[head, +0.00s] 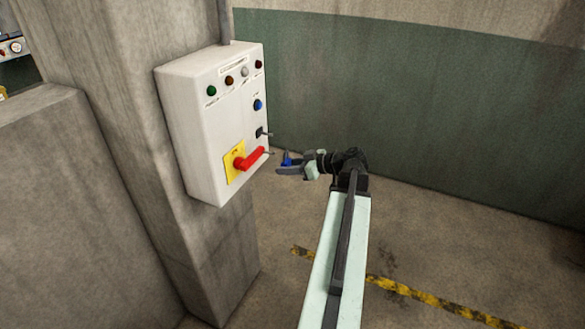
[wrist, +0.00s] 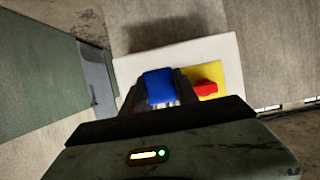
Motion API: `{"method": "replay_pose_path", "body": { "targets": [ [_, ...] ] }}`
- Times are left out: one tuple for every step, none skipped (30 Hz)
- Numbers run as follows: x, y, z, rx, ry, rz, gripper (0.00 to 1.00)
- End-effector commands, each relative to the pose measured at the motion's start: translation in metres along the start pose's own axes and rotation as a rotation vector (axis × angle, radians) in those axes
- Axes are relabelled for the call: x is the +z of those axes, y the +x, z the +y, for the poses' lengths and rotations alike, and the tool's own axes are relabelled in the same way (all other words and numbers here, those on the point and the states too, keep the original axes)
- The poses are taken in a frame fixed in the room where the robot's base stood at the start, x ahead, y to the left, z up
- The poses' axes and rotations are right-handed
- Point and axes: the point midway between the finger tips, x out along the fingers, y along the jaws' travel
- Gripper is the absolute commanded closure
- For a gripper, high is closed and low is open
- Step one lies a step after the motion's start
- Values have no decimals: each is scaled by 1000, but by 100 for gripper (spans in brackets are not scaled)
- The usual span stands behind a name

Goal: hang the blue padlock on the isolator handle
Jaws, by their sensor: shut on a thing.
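The blue padlock (wrist: 160,87) is between the fingers of my gripper (wrist: 162,100) in the wrist view. In the head view my gripper (head: 287,166) is shut on the padlock (head: 287,158), just right of the white control box and apart from it. The red isolator handle (head: 250,158) sits on a yellow plate (head: 234,162) low on the box's front. In the wrist view the red handle (wrist: 205,87) and yellow plate (wrist: 232,80) show right of the padlock. The padlock's shackle cannot be made out.
The white control box (head: 195,130) is mounted on a concrete pillar (head: 120,100). Its face carries several coloured lamps, a blue button (head: 257,105) and a small black part (head: 260,132). A low concrete wall (head: 60,200) stands left. The floor right of the box is clear, with a yellow-black stripe (head: 420,295).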

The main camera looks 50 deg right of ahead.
Motion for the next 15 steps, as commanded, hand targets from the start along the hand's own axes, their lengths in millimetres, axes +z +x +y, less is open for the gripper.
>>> {"method": "replay_pose_path", "body": {
  "targets": [
    [-1, 4, 0, -1, 0, 0, 100],
    [-2, 6, 0, -1, -1, 0, 100],
    [-2, 9, 0, -2, -1, 0, 100],
    [-3, 11, 0, -2, -1, 0, 100],
    [-4, 13, 0, -2, -1, 0, 100],
    [-5, 16, 0, -1, -1, 0, 100],
    [-5, 18, 0, -1, -1, 0, 100],
    [-6, 20, 0, -1, -1, 0, 100],
    [-7, 22, 0, -2, -1, 0, 100],
    [-7, 24, 0, -2, -1, 0, 100],
    [-8, 26, 0, -2, -1, 0, 100],
    [-9, 29, -1, -2, -1, 0, 100],
    [-9, 31, -1, -2, -1, 0, 100],
    [-10, 33, -1, -2, -1, 0, 100],
    [-11, 36, 0, -2, -1, 0, 100]
  ]
}}
